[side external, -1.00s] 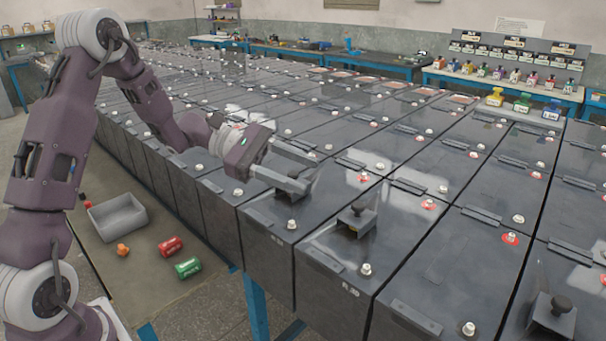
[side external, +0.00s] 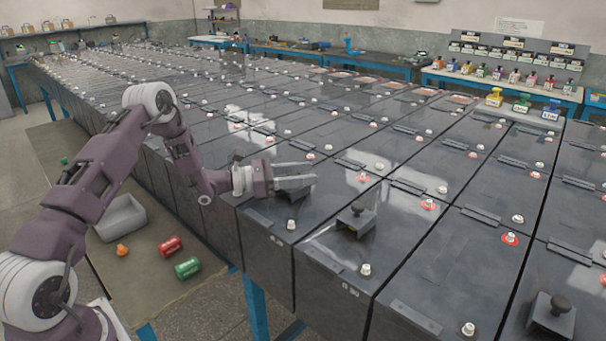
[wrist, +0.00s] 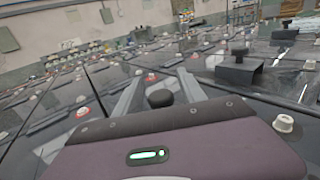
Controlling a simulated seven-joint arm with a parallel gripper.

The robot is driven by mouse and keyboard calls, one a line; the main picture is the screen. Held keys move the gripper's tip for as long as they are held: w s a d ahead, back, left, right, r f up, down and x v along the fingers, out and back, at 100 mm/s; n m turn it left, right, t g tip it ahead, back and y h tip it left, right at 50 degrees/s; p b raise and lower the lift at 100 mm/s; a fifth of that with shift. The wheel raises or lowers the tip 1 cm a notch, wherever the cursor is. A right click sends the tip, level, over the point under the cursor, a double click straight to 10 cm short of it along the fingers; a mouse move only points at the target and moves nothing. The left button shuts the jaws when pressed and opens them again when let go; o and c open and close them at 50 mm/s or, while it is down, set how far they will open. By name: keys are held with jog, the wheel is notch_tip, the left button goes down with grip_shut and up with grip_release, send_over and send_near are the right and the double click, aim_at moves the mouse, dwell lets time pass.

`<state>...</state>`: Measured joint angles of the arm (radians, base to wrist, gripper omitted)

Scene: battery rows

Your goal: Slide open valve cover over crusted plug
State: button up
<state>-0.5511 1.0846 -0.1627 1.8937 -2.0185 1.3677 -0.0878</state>
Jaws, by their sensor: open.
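My gripper (side external: 312,174) is open and low over a battery top near the front edge of the rows. Its two fingers also show in the wrist view (wrist: 158,88), with a black round knob (wrist: 160,98) between them; whether they touch it is unclear. That knob's dark valve cover (side external: 300,194) is mostly hidden by the gripper in the side view. A second cover with a black knob (side external: 356,217) stands on the neighbouring battery, and a third (side external: 552,315) is at the lower right. White plugs (side external: 292,225) dot the tops, some with red rings. I cannot tell which plug is crusted.
Dark battery tops with raised hinge strips (side external: 407,187) fill the middle. A grey bin (side external: 120,217), a red cylinder (side external: 170,246), a green cylinder (side external: 187,268) and an orange piece (side external: 122,250) lie on the floor mat. A bench with small bottles (side external: 500,82) stands behind.

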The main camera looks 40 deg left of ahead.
grip_shut()
dwell(1.4)
